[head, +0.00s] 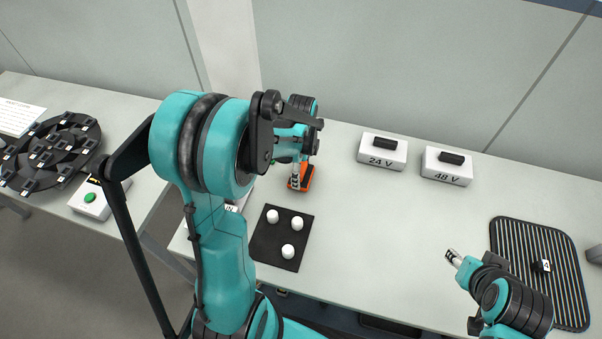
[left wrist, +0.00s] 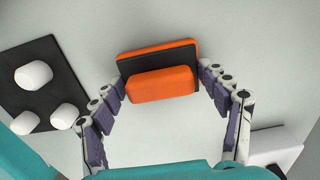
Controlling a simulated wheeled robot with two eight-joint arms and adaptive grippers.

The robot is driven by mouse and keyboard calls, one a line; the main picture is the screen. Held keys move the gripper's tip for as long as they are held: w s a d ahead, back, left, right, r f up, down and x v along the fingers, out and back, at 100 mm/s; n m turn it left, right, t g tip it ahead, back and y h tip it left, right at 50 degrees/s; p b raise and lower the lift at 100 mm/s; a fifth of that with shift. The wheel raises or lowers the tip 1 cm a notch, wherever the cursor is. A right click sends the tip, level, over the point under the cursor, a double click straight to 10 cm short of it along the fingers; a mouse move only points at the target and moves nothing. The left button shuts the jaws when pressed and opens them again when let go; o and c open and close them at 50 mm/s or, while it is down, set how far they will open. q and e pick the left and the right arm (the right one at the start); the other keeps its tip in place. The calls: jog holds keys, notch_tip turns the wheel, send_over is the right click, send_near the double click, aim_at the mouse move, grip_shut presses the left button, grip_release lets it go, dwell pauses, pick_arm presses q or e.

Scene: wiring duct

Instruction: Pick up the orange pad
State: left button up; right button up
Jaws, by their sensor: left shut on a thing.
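The orange pad is an orange block with a handle-like raised part and a dark layer, seen at the top centre of the left wrist view (left wrist: 162,84). In the head view the orange pad (head: 307,178) shows partly behind my left gripper (head: 297,178). My left gripper points down and is shut on the pad, one finger at each end of its raised part. I cannot tell whether the pad touches the table. My right gripper (head: 453,257) is at the lower right, far from the pad; its finger opening is unclear.
A black mat (head: 269,252) with white knobs lies in front of the pad. White boxes marked 24 V (head: 372,158) and 48 V (head: 436,172) stand at the back. A ribbed black tray (head: 512,232) lies at right. The table's middle is clear.

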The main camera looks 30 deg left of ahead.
aim_at(305, 168)
pick_arm(q)
jog(key=shift+r+p, duration=0.3)
jog(key=shift+r, duration=0.25)
jog(key=r, duration=0.1)
jog(key=r+p, duration=0.1)
jog(key=d+r+p, duration=0.1)
jog(key=r, duration=0.1)
jog(key=shift+w, duration=0.25)
jog(key=w+d+r+p, duration=0.2)
jog(key=w+d+r, duration=0.2)
jog(key=d, duration=0.4)
jog(key=shift+w+d+r, duration=0.2)
jog(key=shift+d+r, duration=0.05)
jog(key=shift+r, duration=0.5)
jog(key=shift+w+d+r, duration=0.2)
jog(key=shift+w+d, duration=0.05)
jog(key=shift+d, duration=0.15)
jog(key=shift+o, duration=1.3)
jog(key=shift+c, duration=0.6)
